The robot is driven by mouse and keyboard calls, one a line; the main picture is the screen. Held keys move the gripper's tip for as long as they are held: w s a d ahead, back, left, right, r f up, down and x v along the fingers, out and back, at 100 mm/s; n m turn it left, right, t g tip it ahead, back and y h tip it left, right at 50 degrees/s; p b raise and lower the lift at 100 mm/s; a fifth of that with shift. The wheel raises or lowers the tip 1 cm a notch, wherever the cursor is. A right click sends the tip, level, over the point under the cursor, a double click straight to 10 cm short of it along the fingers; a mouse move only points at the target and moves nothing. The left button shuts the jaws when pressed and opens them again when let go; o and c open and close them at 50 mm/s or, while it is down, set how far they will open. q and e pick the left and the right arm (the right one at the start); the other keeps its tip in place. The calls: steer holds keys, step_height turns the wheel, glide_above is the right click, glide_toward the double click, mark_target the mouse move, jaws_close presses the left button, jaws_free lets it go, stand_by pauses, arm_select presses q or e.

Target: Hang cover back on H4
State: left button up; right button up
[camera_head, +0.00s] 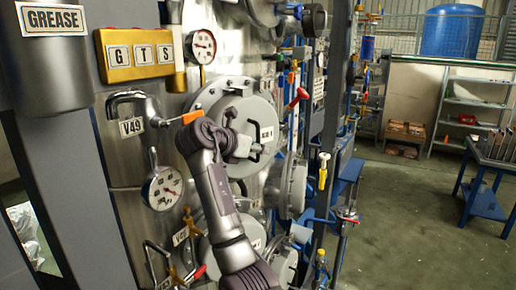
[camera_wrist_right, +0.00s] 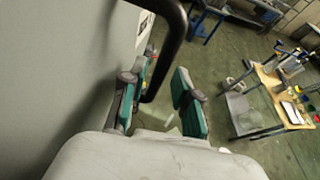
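A round grey cover (camera_head: 262,112) with a small label sits on the large flange in the middle of the head view. Its flat grey face (camera_wrist_right: 50,70) fills the left of the right wrist view. A black bent handle (camera_wrist_right: 172,30) stands out from that face. My right gripper (camera_head: 245,145) is at the front of the cover, partly hidden by my wrist. In the right wrist view its teal-padded fingers (camera_wrist_right: 158,103) are apart, with the handle's lower end between them and a gap beside the right finger. I cannot read an H4 mark. My left gripper is not in view.
Gauges (camera_head: 201,46), a V49 pipe (camera_head: 127,98) and an orange-handled valve (camera_head: 190,118) crowd the panel left of my arm. More round covers (camera_head: 290,187) lie below right. A blue table (camera_head: 492,165) and shelves (camera_head: 470,115) stand on the right, with open floor (camera_head: 410,220) between.

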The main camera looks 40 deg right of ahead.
steer(key=shift+a+f, duration=0.1)
steer(key=v, duration=1.2)
